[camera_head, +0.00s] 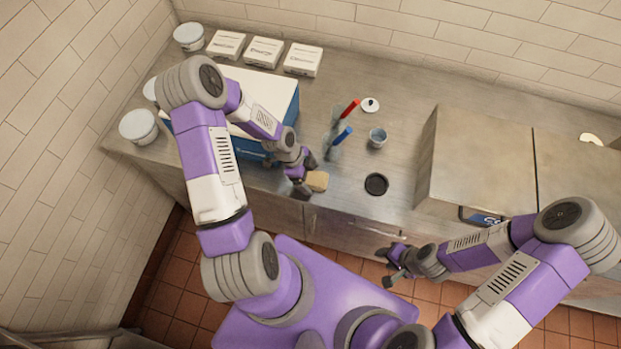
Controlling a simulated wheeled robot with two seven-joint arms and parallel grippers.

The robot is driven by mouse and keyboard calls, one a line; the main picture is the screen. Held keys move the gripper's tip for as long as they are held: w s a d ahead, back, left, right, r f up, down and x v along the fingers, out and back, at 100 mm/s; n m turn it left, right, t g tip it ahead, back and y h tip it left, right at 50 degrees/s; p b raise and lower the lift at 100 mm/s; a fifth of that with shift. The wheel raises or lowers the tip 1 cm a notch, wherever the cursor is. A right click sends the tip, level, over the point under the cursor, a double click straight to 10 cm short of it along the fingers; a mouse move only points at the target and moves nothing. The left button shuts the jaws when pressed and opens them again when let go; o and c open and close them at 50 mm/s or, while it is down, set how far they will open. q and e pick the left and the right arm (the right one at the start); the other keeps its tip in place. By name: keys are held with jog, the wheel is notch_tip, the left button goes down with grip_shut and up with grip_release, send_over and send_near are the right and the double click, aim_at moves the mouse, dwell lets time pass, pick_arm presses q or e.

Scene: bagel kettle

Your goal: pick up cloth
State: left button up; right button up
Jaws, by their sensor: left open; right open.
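A small tan, folded-looking piece (317,181), which appears to be the cloth, lies near the front edge of the steel counter. My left gripper (307,175) is open right beside it, on its left side. I cannot tell whether the fingers touch it or reach around it. My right gripper (386,268) is open and empty, in front of the counter and apart from everything on it.
A blue box with a white top (262,92) stands behind my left arm. Red-handled (350,109) and blue-handled (343,135) items, a small cup (377,138) and a black disc (376,184) stand to the right. A large steel box (475,150) fills the right side.

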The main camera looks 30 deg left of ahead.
aim_at(309, 177)
dwell(0.4)
pick_arm(q)
jog(key=c, duration=1)
jog(key=shift+c, duration=0.2)
notch_tip(309, 177, up, 10)
jog(key=shift+r+p, duration=0.2)
jog(key=shift+p, duration=0.15)
jog(key=o, duration=0.4)
jog(key=c, duration=0.3)
jog(key=shift+d+f, duration=0.1)
